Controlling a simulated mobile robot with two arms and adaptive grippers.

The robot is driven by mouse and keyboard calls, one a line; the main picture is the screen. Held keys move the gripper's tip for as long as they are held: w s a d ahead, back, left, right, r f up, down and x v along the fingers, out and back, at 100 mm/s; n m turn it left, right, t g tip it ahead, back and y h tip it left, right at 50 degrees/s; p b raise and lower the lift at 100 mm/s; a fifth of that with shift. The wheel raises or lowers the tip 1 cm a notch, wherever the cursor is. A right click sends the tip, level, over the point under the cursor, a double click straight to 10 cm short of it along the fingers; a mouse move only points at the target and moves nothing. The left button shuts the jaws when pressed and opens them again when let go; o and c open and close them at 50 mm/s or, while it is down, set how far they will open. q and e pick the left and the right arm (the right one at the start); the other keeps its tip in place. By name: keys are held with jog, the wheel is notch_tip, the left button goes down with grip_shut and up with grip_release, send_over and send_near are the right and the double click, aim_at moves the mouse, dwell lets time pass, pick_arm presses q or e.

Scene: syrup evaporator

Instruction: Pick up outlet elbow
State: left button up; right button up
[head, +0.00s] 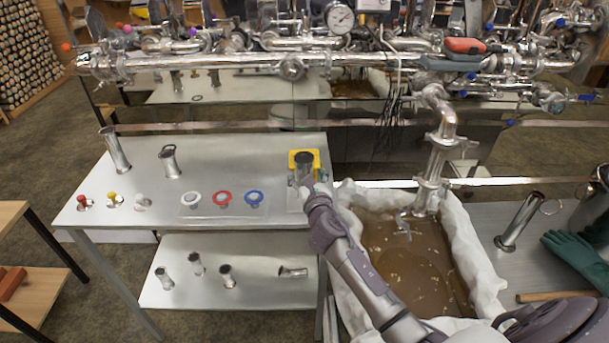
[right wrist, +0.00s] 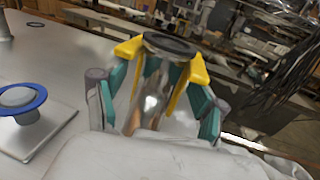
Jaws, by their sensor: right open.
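My right gripper (right wrist: 160,100) is open, with teal finger pads on both sides of the pipe. I cannot tell whether the pads touch it. In the head view my right gripper (head: 306,185) is partly hidden behind its own arm. My left gripper is not in view.
The white table (head: 250,153) also holds metal tubes (head: 116,150) and white, red and blue ring fittings (head: 222,198). More fittings lie on its lower shelf (head: 255,267). A cloth-lined tub of brown liquid (head: 415,262) stands just right, under piping (head: 440,150).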

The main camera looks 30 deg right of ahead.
jog(key=shift+x, duration=0.9)
jog(key=shift+c, duration=0.5)
grip_shut()
